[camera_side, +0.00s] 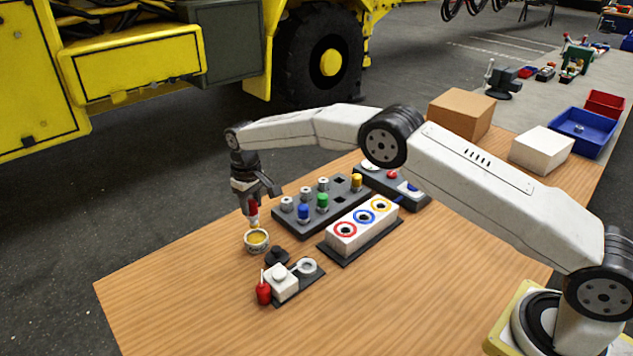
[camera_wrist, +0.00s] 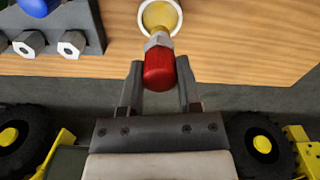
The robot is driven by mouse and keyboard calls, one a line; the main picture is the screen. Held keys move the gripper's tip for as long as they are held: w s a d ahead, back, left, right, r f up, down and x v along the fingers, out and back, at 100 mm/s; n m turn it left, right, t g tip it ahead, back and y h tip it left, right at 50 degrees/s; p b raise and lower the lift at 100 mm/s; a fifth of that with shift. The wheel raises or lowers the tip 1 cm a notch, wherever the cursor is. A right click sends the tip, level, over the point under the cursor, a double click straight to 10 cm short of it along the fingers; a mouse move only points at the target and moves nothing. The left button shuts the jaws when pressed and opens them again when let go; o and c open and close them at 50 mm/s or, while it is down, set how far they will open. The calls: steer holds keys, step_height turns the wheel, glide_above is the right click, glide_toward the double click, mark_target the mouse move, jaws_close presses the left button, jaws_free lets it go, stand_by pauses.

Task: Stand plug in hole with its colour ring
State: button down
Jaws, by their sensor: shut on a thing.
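My gripper (camera_side: 254,205) is shut on a red plug (camera_side: 253,208), which hangs roughly upright with its pale end down. In the wrist view the plug (camera_wrist: 160,72) sits between both fingers (camera_wrist: 160,82), with a silver hex part beyond the red. The plug's tip is over or in a small white cup (camera_side: 247,246) of yellow stuff; I cannot tell whether it touches. The cup also shows in the wrist view (camera_wrist: 141,18). To the right, a white block (camera_side: 351,242) has holes with a red ring (camera_side: 345,230), a blue ring (camera_side: 364,217) and a yellow ring (camera_side: 381,205).
A dark rack (camera_side: 297,227) behind the block holds blue, green, yellow and silver plugs. A small fixture (camera_side: 284,284) with a red bulb and a black piece (camera_side: 277,256) stand in front of the cup. A grey tray (camera_side: 412,200) lies right of the rack. The front table is clear.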

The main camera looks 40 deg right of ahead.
stand_by(0.4)
steer(key=shift+s+d+r, duration=0.15)
steer(key=shift+d+r, duration=0.05)
steer(key=shift+d, duration=0.2)
steer(key=shift+s+d+r, duration=0.1)
steer(key=shift+d+r, duration=0.05)
steer(key=shift+d, duration=0.25)
steer(key=s+d+r, duration=0.2)
steer(key=s+d, duration=0.5)
steer(key=s+d+r, duration=0.2)
steer(key=s+d, duration=0.6)
steer(key=shift+r, duration=0.3)
steer(key=shift+f, duration=0.1)
steer(key=shift+f, duration=2.3)
steer(key=shift+f, duration=1.65)
steer(key=shift+c, duration=1.1)
jaws_free()
